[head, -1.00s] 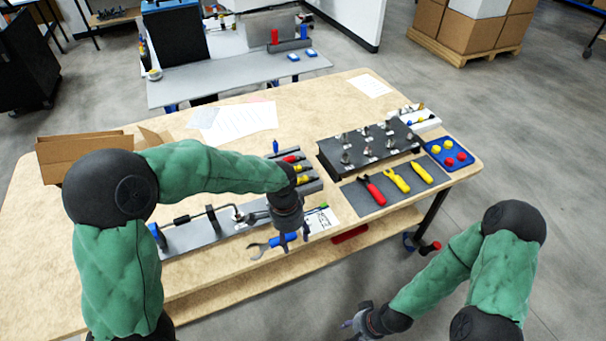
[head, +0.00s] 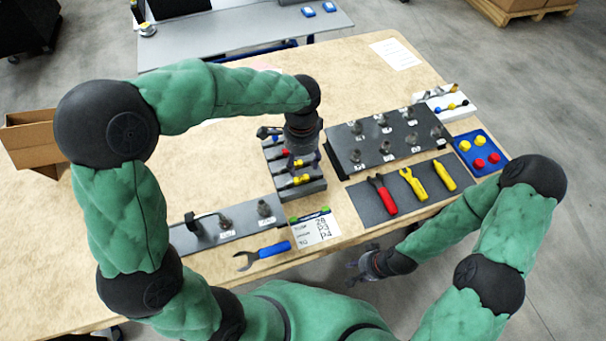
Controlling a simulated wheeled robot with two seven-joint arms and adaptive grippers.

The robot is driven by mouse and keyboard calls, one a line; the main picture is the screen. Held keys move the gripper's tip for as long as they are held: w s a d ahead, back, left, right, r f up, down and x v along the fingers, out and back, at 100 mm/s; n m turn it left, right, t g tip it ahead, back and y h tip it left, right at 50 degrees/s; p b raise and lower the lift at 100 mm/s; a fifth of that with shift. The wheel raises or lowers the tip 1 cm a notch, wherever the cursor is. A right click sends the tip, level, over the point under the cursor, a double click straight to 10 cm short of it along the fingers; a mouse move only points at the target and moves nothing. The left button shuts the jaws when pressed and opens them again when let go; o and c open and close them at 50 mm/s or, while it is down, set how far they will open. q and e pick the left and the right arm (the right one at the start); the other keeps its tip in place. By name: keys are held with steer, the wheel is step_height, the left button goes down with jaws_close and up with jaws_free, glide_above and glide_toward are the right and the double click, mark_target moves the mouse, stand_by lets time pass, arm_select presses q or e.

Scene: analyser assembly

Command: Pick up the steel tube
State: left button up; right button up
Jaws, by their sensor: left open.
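A grey rack (head: 312,187) stands near the table's middle and holds several slim pieces with coloured parts. A grey metal cylindrical piece (head: 267,132) lies at its far end. A dark bent tube (head: 205,216) stands on the dark plate at left. I cannot tell for sure which piece is the steel tube. My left gripper (head: 303,166) points down over the rack, open, with its fingers near the yellow-marked pieces and hiding part of them. I see nothing held in it. My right gripper (head: 356,270) is off the table's front edge; its jaw state is unclear.
A dark block with several metal fittings (head: 385,137) stands right of the rack. A blue tray (head: 479,153) has red and yellow caps. A blue-handled wrench (head: 264,254) and a label card (head: 315,228) lie in front.

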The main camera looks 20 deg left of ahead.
arm_select(q)
steer(key=b, duration=0.1)
glide_above(302, 179)
steer(key=f, duration=0.4)
steer(key=shift+s+f, duration=0.2)
steer(key=shift+f, duration=0.1)
step_height(302, 179, down, 5)
steer(key=b, duration=0.3)
steer(key=shift+w, duration=0.15)
jaws_close()
